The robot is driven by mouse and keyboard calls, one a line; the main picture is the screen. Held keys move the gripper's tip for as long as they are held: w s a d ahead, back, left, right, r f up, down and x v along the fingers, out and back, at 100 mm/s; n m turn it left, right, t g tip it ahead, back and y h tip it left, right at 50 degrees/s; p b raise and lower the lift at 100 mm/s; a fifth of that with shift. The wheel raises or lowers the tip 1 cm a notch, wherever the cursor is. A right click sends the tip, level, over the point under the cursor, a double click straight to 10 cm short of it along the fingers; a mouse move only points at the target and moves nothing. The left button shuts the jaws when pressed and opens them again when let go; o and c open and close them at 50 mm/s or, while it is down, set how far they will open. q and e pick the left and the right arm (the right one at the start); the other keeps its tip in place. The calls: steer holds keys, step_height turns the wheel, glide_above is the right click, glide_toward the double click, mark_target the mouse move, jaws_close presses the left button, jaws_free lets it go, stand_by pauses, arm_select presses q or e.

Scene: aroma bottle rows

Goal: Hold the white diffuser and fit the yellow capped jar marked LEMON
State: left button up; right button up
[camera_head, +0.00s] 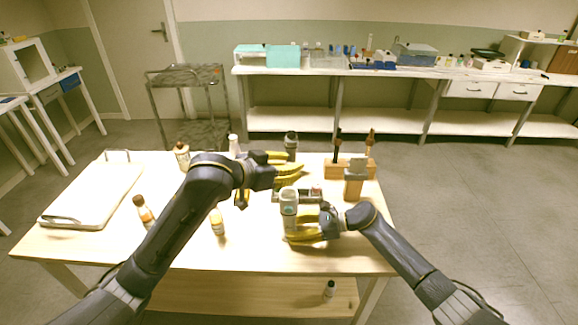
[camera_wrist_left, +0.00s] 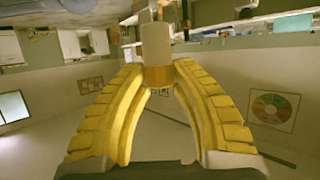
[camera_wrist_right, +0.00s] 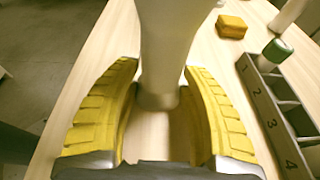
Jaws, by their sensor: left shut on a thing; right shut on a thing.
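My right gripper (camera_head: 308,228) is shut on the white diffuser (camera_head: 289,204), which stands upright between its yellow fingers at the table's front. Its white body (camera_wrist_right: 163,45) fills the gap between the fingers in the right wrist view. My left gripper (camera_head: 291,165) is higher and farther back. In the left wrist view it is shut on a jar (camera_wrist_left: 156,43) with a white part and an amber-yellow band between the fingertips. I cannot read any label on it. The jar is apart from the diffuser.
A grey numbered rack (camera_wrist_right: 262,97) with a green-capped jar (camera_wrist_right: 277,50) lies beside the diffuser. Amber bottles (camera_head: 217,223) stand on the left half. A white tray (camera_head: 60,222) lies far left. A wooden stand (camera_head: 336,171) with dark tools is behind right. The right front table is clear.

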arm_select(q)
steer(key=shift+f, duration=0.2)
stand_by(0.3)
steer(key=shift+a+f, duration=0.2)
steer(key=shift+f, duration=1)
arm_select(e)
steer(key=shift+f, duration=0.1)
arm_select(q)
steer(key=shift+d, duration=0.15)
stand_by(0.3)
steer(key=shift+f, duration=0.15)
steer(key=shift+f, duration=1.65)
steer(key=shift+f, duration=0.1)
steer(key=o, duration=1)
